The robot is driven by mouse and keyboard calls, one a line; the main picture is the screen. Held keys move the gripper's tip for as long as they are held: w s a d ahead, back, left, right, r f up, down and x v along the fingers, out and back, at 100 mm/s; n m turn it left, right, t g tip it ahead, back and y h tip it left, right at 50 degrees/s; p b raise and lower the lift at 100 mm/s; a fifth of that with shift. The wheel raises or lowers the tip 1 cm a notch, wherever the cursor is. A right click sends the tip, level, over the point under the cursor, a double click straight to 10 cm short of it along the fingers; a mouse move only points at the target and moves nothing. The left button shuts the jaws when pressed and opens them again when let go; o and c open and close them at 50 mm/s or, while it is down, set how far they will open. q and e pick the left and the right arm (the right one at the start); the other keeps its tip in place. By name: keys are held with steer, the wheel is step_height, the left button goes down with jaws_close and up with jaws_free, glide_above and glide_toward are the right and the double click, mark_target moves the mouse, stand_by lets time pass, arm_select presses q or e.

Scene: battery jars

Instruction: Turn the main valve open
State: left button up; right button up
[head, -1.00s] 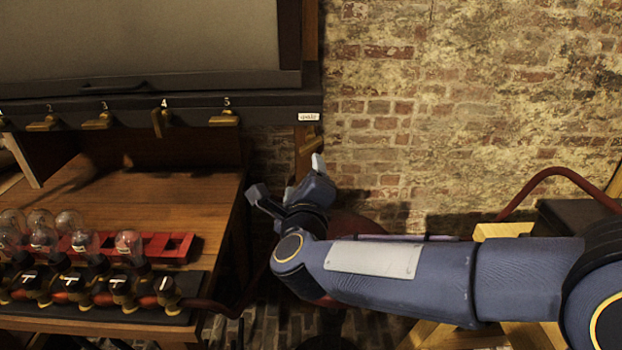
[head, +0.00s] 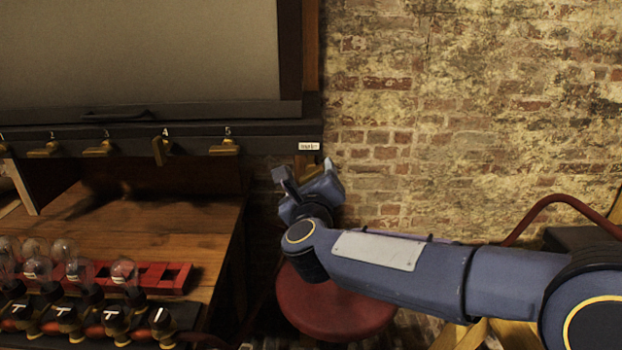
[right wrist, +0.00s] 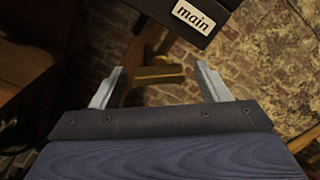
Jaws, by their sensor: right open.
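The main valve's brass lever (right wrist: 158,74) shows in the right wrist view just beyond and between my open right fingers, with its length across the gap. I cannot tell whether a finger touches it. The white "main" label (right wrist: 193,16) is on the dark rail above it; the label also shows in the head view (head: 309,146). My right gripper (head: 303,173) is open below that label and in the head view hides most of the lever. My left gripper is not in view.
Numbered brass levers, such as lever 4 (head: 162,151), line the rail to the left. Several glass jars (head: 122,272) and a red rack (head: 150,278) stand on the wooden bench (head: 170,225). A red stool (head: 335,305) stands below my right arm. A brick wall (head: 470,120) is behind.

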steer(key=c, duration=1)
steer(key=shift+n, duration=0.3)
steer(key=n+p, duration=0.1)
steer(key=n, duration=0.4)
steer(key=shift+r+p, duration=0.1)
steer(key=shift+p, duration=0.3)
steer(key=n+p, duration=0.2)
steer(key=n, duration=0.3)
